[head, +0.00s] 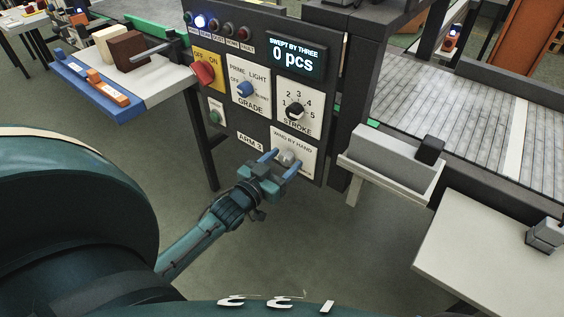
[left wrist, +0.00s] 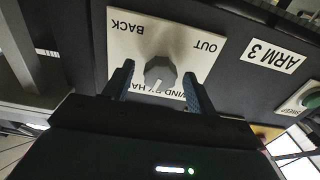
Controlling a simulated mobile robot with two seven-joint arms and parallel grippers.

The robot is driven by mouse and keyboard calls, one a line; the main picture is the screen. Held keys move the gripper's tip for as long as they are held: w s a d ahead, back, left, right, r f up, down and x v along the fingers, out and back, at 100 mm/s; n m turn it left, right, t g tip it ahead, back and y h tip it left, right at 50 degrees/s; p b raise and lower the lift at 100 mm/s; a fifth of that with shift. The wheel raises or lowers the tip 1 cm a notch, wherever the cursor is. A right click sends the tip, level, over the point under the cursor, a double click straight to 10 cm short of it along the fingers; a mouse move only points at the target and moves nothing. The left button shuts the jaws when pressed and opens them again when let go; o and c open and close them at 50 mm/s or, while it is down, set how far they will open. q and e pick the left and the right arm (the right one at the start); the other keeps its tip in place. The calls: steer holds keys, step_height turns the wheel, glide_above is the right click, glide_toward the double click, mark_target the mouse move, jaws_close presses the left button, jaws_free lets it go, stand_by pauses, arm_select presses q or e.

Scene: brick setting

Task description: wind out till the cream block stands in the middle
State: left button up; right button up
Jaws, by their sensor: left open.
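The cream block (head: 108,44) stands beside a brown block (head: 126,50) on a pale table at the upper left. A dark pusher with a rod (head: 160,52) is close to the brown block. The grey WIND BY HAND knob (head: 288,157) is low on the dark panel; in the left wrist view the knob (left wrist: 160,73) sits between BACK and OUT, upside down there. My left gripper (head: 279,160) is open, its blue fingers (left wrist: 159,75) on either side of the knob. A gap shows on the left side; contact cannot be told. My right gripper is not in view.
The panel (head: 262,130) also carries a red switch (head: 203,74), a GRADE knob (head: 245,89), a STROKE knob (head: 295,111) and a display reading 0 pcs (head: 295,56). A pale chute (head: 390,160) and a roller conveyor (head: 470,110) stand to the right.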

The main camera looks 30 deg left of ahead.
arm_select(q)
steer(key=shift+c, duration=0.3)
steer(key=c, duration=0.9)
steer(key=shift+r+p, duration=0.15)
steer(key=shift+p, duration=0.2)
steer(key=shift+c, duration=0.2)
steer(key=shift+r+n+p, duration=0.15)
steer(key=shift+n+p, duration=0.5)
steer(key=shift+n, duration=0.05)
steer(key=shift+n+p, duration=0.5)
steer(key=shift+n, duration=0.2)
steer(key=shift+f+n+p, duration=0.25)
steer(key=shift+n+p, duration=0.05)
steer(key=shift+n, duration=0.8)
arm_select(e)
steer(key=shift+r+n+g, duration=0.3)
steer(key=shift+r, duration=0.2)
arm_select(q)
steer(key=o, duration=1)
